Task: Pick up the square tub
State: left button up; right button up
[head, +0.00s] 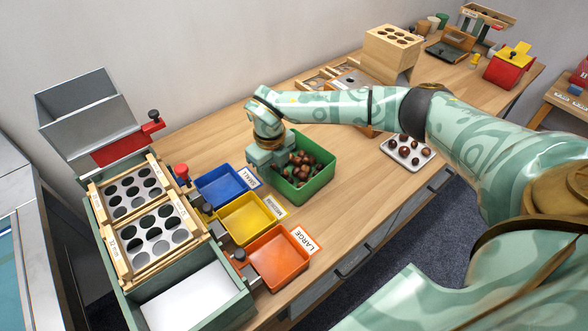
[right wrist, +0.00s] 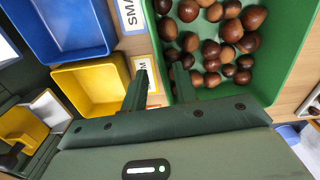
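The green square tub (head: 318,183) stands on the wooden table with several brown chestnuts (head: 300,168) in it. It also shows in the right wrist view (right wrist: 290,75), chestnuts inside. My right gripper (head: 268,172) is at the tub's left wall, pointing down. In the right wrist view, one finger of my right gripper (right wrist: 160,86) is outside the wall and the other is inside, near the chestnuts. The fingers are apart with the wall between them, and I see no firm grip on it. My left gripper is not in view.
Blue (head: 222,186), yellow (head: 246,218) and orange (head: 277,258) bins stand left of the tub, close to the gripper. A sorter with perforated plates (head: 150,235) is further left. A white tray with chestnuts (head: 407,152) lies to the right. Bare table lies in front of the tub.

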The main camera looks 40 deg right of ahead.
aim_at(276, 188)
jog(key=f+b, duration=0.2)
jog(key=f, duration=0.3)
jog(key=shift+d, duration=0.2)
jog(key=shift+w+r, duration=0.1)
jog(key=shift+r, duration=0.05)
jog(key=shift+c, duration=0.3)
grip_shut()
dwell(0.6)
